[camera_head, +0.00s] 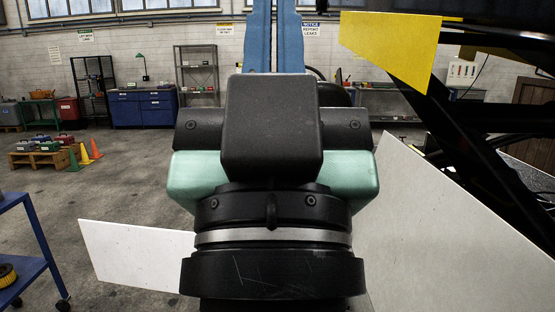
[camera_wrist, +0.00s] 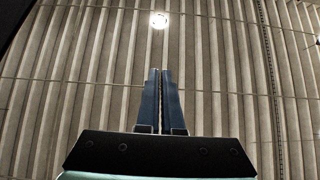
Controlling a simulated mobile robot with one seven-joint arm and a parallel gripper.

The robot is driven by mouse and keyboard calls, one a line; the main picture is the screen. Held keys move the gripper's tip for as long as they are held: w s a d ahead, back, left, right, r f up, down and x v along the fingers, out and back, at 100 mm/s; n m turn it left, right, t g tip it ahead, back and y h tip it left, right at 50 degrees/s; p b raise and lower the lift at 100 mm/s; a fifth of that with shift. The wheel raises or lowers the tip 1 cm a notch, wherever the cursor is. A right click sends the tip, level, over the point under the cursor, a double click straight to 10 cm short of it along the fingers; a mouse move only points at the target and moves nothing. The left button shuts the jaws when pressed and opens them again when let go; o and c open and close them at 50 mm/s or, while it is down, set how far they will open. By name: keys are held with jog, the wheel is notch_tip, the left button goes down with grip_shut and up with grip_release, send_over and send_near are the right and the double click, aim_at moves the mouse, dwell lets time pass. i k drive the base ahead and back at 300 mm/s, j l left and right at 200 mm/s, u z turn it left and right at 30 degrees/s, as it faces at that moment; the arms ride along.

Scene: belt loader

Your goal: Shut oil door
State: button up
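My gripper (camera_head: 274,38) stands in front of the head camera and points up, with its blue fingers raised above the dark wrist body. In the wrist view my gripper (camera_wrist: 160,100) shows two blue fingers side by side with only a thin line between them, shut and empty against the ceiling. No panel is clearly recognisable as the oil door. A flat white panel (camera_head: 135,254) juts out left of my wrist. A larger white panel (camera_head: 440,235) lies to the right. My wrist hides whatever is between them.
A yellow plate (camera_head: 390,45) and dark loader beams (camera_head: 455,170) fill the upper right. A blue cart (camera_head: 30,265) stands at the left edge. Cones (camera_head: 90,148), a pallet (camera_head: 38,160) and blue cabinets (camera_head: 143,108) are farther back. The floor at left centre is clear.

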aim_at(134, 256)
jog(key=i+u, duration=0.2)
jog(key=u, duration=0.2)
jog(key=i, duration=4.15)
jog(key=i+u, duration=0.1)
jog(key=i, duration=1.95)
jog(key=i+u, duration=0.1)
jog(key=u, duration=0.85)
jog(key=i+l+u, duration=0.1)
jog(key=u, duration=0.4)
jog(key=l+u, duration=0.1)
jog(key=u, duration=2.8)
